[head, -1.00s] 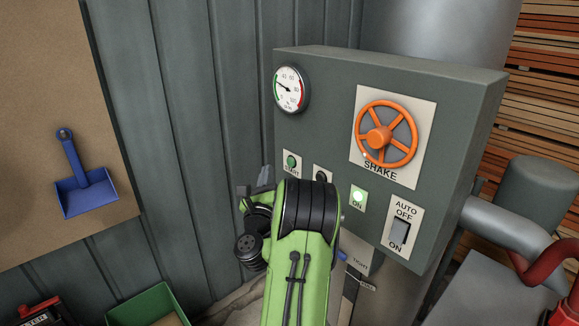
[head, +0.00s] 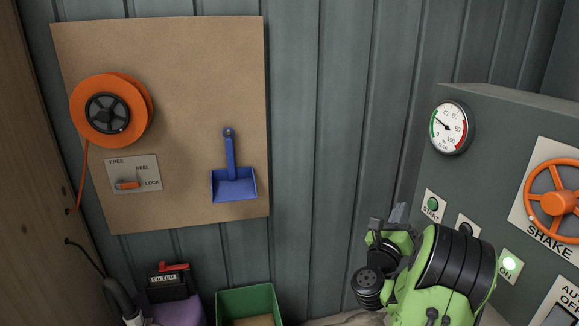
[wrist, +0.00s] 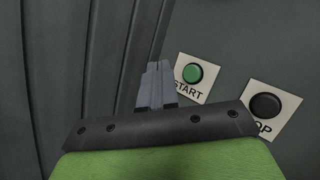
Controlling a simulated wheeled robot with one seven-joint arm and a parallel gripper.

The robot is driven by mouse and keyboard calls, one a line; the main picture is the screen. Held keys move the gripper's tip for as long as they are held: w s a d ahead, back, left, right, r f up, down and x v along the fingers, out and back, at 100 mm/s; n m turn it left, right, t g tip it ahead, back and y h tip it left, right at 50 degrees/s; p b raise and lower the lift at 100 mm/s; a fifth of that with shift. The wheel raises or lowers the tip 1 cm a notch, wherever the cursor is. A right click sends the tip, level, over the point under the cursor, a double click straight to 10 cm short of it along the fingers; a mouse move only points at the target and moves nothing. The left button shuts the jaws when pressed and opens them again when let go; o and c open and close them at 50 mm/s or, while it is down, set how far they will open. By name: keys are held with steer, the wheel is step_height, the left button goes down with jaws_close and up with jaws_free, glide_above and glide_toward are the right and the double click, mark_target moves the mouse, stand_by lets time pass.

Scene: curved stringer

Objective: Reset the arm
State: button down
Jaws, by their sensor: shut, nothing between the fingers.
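My gripper (head: 388,220) is at the lower right of the head view, at the end of my green and black arm, in front of the grey wall and left of the control box. In the wrist view its grey fingers (wrist: 156,84) are together and hold nothing. The green START button (wrist: 192,73) lies just right of the fingertips in the wrist view. It also shows above and right of the gripper in the head view (head: 433,204). I cannot tell the gap between fingers and panel.
The grey control box (head: 480,160) carries a gauge (head: 450,127), an orange SHAKE wheel (head: 556,200) and a lit ON lamp (head: 509,264). A brown board (head: 190,70) holds an orange reel (head: 110,110) and blue dustpan (head: 233,183). A green bin (head: 247,302) stands below.

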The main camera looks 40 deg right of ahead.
steer(key=w+a+r+n+t+y+p, duration=0.1)
steer(key=w+a+r+n+t+y, duration=0.25)
steer(key=w+a+n+t, duration=0.3)
steer(key=w+a+r+n+t+y+p, duration=0.1)
steer(key=w+a+r+n+t+y, duration=0.25)
steer(key=w+a+n+t, duration=0.35)
steer(key=w+a+n+g+y+p, duration=0.1)
steer(key=w+a+n+y+p, duration=0.15)
steer(key=a+n+y, duration=0.55)
steer(key=w+a+n+g+y+p, duration=0.15)
steer(key=w+a+n+y, duration=0.25)
steer(key=a+n, duration=0.65)
steer(key=s+a+n+g+y+p, duration=0.15)
steer(key=s+a+n+g, duration=0.45)
steer(key=a, duration=0.6)
steer(key=s+f+n+g+p, duration=0.1)
steer(key=s+n+g, duration=0.1)
steer(key=s, duration=0.8)
steer(key=s+a+n+g+p, duration=0.1)
steer(key=s+n+g, duration=0.2)
steer(key=s, duration=0.7)
steer(key=shift+s+a+f+n+p, duration=0.2)
steer(key=shift+f+n+p, duration=0.2)
steer(key=shift+n, duration=0.7)
